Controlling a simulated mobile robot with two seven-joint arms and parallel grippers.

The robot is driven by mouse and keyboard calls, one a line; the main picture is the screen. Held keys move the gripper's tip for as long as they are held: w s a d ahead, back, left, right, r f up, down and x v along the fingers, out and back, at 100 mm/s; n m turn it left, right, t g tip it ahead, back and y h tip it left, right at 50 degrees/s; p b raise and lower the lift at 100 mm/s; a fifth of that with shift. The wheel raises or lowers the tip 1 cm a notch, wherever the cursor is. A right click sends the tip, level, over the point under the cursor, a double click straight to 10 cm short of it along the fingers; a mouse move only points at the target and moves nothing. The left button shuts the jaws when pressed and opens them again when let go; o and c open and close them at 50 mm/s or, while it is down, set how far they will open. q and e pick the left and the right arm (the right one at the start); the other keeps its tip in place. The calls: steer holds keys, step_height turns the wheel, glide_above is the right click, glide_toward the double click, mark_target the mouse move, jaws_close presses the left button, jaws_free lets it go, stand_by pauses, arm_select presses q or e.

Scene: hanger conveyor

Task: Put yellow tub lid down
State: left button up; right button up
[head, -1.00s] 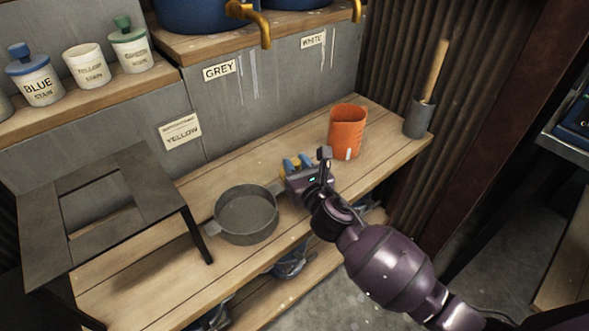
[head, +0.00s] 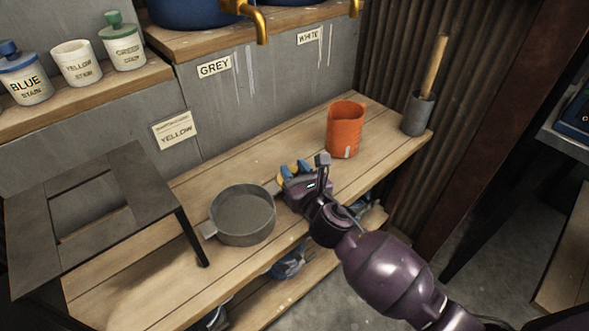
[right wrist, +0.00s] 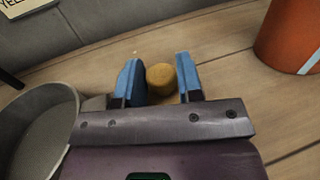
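The yellow tub lid (right wrist: 161,77) shows in the right wrist view as a small round yellow-brown shape between the blue fingers. In the head view only a little yellow (head: 283,171) shows beside the fingers. My right gripper (head: 294,169) is low over the wooden bench, between the grey pan and the orange cup. Its fingers (right wrist: 161,80) lie along both sides of the lid and look shut on it. Whether the lid touches the bench is hard to tell. The white yellow-stain tub (head: 77,64) stands lidless on the upper shelf. My left gripper is not in view.
The grey pan (head: 242,226) stands just left of my gripper, the orange cup (head: 345,131) to its right. A dark stool-like frame (head: 151,163) stands at the left. The bench (head: 230,165) behind the gripper is clear.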

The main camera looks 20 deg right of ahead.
steer(key=o, duration=0.3)
steer(key=shift+f, duration=0.15)
steer(key=shift+o, duration=0.2)
steer(key=shift+r, duration=0.4)
steer(key=shift+r+p, duration=0.35)
steer(key=shift+r, duration=0.2)
arm_select(q)
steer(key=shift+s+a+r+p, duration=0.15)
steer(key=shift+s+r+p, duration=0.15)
steer(key=shift+p, duration=0.35)
arm_select(e)
steer(key=s+d, duration=0.1)
steer(key=s, duration=1.1)
steer(key=shift+f, duration=0.25)
